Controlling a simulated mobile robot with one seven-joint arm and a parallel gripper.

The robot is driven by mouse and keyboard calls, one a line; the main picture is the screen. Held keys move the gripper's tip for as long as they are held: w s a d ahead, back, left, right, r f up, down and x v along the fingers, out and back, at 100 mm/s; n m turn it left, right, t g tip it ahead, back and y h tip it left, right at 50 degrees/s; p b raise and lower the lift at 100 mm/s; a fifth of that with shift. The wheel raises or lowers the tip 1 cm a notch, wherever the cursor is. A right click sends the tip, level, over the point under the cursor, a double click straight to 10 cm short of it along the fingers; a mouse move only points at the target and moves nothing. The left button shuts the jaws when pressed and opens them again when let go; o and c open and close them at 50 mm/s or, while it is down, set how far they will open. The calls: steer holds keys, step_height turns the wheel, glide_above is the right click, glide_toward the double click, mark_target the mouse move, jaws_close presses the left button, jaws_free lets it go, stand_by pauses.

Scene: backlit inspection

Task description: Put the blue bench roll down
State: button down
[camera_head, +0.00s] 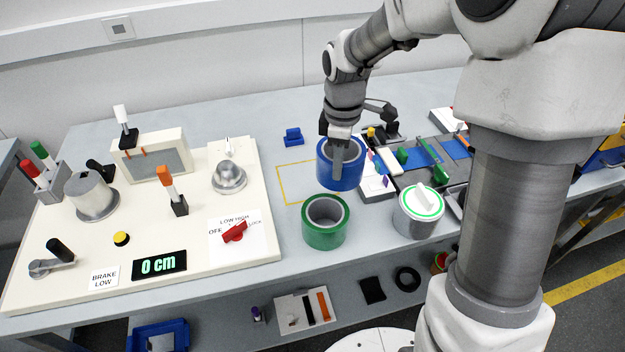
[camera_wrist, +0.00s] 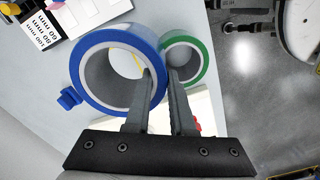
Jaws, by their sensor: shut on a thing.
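The blue bench roll (camera_head: 352,174) is upright at the middle of the bench, its open end facing up. My gripper (camera_head: 337,158) is shut on its wall from above. In the wrist view, one finger of my gripper (camera_wrist: 161,82) is inside the hollow of the blue roll (camera_wrist: 92,45) and the other is outside it. I cannot tell whether the roll's base touches the bench or hangs a little above it. A yellow outlined area (camera_head: 281,184) on the bench shows to its left, partly hidden by the roll.
A green roll (camera_head: 324,238) stands close in front of the blue one. A white tin with a green ring (camera_head: 418,212) is to the right. A control panel (camera_head: 200,262) fills the left. A small blue piece (camera_head: 292,136) lies behind. Trays with parts (camera_head: 432,150) sit at right.

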steer(key=shift+w, duration=0.1)
steer(key=shift+w+a+f+p, duration=0.1)
steer(key=shift+w+a+f, duration=1.25)
steer(key=shift+f, duration=0.45)
steer(key=shift+w+a+f+p, duration=0.15)
steer(key=shift+w+a+f, duration=0.95)
steer(key=shift+w+f, duration=0.65)
steer(key=shift+w+a+f+p, duration=0.1)
steer(key=shift+w+a+f, duration=1.15)
steer(key=shift+f, duration=0.65)
steer(key=shift+f, duration=0.2)
steer(key=c, duration=0.8)
jaws_free()
steer(key=shift+o, duration=0.2)
step_height(320, 180, up, 12)
steer(key=shift+r, duration=0.25)
